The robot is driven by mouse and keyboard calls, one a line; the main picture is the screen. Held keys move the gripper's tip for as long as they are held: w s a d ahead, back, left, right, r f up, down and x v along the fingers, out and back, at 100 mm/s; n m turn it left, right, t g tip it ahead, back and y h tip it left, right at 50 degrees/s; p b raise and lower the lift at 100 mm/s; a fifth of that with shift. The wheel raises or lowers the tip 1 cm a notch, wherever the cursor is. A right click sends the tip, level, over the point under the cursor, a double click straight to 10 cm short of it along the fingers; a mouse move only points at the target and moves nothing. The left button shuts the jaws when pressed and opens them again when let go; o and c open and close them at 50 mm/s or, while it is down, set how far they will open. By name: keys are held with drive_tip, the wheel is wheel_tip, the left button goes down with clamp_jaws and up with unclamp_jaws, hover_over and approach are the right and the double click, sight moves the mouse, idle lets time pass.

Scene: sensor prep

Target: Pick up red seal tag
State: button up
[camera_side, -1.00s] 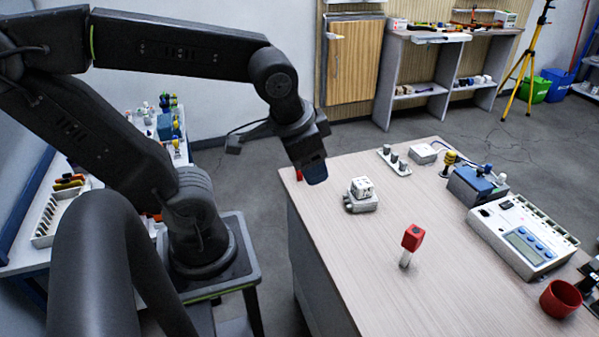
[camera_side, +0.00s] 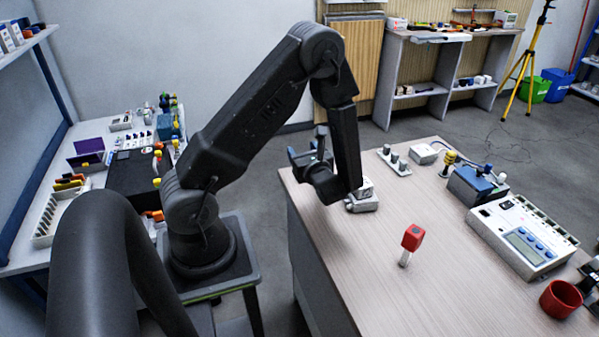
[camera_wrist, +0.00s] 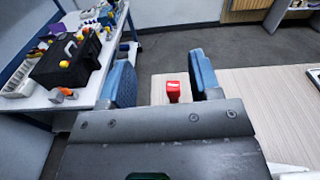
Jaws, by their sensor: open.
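In the wrist view a small red block (camera_wrist: 173,91), apparently the red seal tag, shows near the table's left edge. It appears between the fingers, nearer the right one. Its lower part is hidden by my gripper body. My gripper (camera_wrist: 163,76) is open, with blue-grey fingers and nothing held. In the side view my gripper (camera_side: 307,148) is over the far left corner of the table, and the block there is hidden behind it. A separate red-headed piece on a metal stem (camera_side: 412,238) stands mid-table, clear of my gripper.
A white-and-grey device (camera_side: 361,202) stands close to my wrist, partly covered by it. The table's front middle is clear.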

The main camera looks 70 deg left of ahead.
drive_tip(key=shift+m+t, duration=0.5)
drive_tip(key=shift+m, duration=0.2)
drive_tip(key=f, duration=0.3)
drive_tip(key=a+f, duration=0.1)
drive_tip(key=f, duration=0.2)
drive_tip(key=w+f, duration=0.1)
drive_tip(key=f, duration=0.2)
drive_tip(key=shift+a+f, duration=0.15)
drive_tip(key=shift+a, duration=0.05)
drive_tip(key=shift+w+a, duration=0.15)
drive_tip(key=shift+a, duration=3.15)
drive_tip(key=shift+c, duration=0.4)
drive_tip(key=c, duration=0.9)
